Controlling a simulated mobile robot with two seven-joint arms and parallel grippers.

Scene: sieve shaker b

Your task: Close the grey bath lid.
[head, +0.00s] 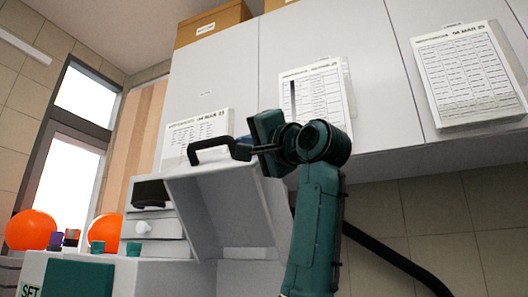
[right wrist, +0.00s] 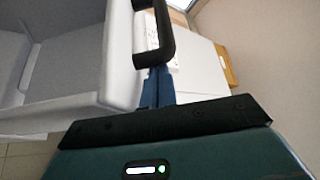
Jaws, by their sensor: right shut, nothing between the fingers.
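The grey bath lid (head: 222,205) stands open and tilted, its hollow underside towards me in the head view. Its black handle (head: 208,143) is on the raised upper edge. My right gripper (head: 246,147) is shut and empty at the right end of the handle; whether it touches the handle I cannot tell. In the right wrist view the lid (right wrist: 85,65) fills the left side, and the handle (right wrist: 166,35) is just beyond the shut fingers (right wrist: 155,85). My left gripper is in neither view.
Wall cabinets (head: 375,100) with hanging paper sheets are behind and above the lid. Orange round objects (head: 30,230) and small coloured cups (head: 72,237) are at the left. A white drawer unit (head: 155,228) is beside the lid.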

